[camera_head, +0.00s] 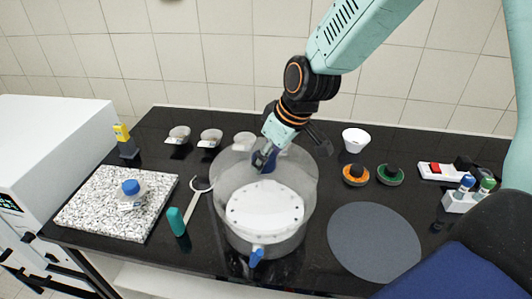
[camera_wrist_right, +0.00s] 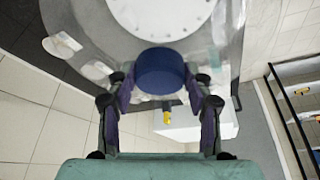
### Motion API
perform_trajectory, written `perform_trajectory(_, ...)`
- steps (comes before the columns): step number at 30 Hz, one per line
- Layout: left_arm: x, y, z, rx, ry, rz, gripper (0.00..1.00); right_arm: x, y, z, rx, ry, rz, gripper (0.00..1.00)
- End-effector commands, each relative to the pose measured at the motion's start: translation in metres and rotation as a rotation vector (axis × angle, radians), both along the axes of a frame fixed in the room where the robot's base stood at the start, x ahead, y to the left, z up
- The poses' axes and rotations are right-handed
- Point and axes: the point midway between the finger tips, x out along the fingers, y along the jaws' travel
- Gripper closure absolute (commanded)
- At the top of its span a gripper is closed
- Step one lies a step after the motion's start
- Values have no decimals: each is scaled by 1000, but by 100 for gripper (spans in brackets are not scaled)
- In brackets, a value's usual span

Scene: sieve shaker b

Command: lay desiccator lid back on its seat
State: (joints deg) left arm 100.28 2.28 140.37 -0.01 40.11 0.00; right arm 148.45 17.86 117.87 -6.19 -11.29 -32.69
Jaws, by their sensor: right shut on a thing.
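The desiccator base (camera_head: 272,243) is a clear round vessel with a white perforated plate (camera_head: 265,208) inside and a blue tap (camera_head: 256,256) at its front. The clear lid (camera_head: 305,165) is over the base, reaching toward its back. I cannot tell if its rim touches the seat. My right gripper (camera_head: 265,158) comes down from above and is shut on the lid's blue knob. In the right wrist view the knob (camera_wrist_right: 160,72) sits between the fingertips (camera_wrist_right: 160,85), with the plate (camera_wrist_right: 160,12) seen beyond. My left gripper is not in view.
A bare grey round mat (camera_head: 375,242) lies right of the base. Small dishes (camera_head: 210,138), a white bowl (camera_head: 355,139) and orange (camera_head: 356,174) and green (camera_head: 390,174) round pieces lie behind.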

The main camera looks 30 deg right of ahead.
Motion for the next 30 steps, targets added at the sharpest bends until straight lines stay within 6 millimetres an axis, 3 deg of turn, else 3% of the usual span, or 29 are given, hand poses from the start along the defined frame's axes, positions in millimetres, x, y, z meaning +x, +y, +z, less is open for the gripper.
perform_trajectory(18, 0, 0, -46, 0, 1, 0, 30, 4, 1, -48, -1, -3, 3, 99)
perform_trajectory(30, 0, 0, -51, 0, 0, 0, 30, 4, 2, -55, -1, -3, 3, 99)
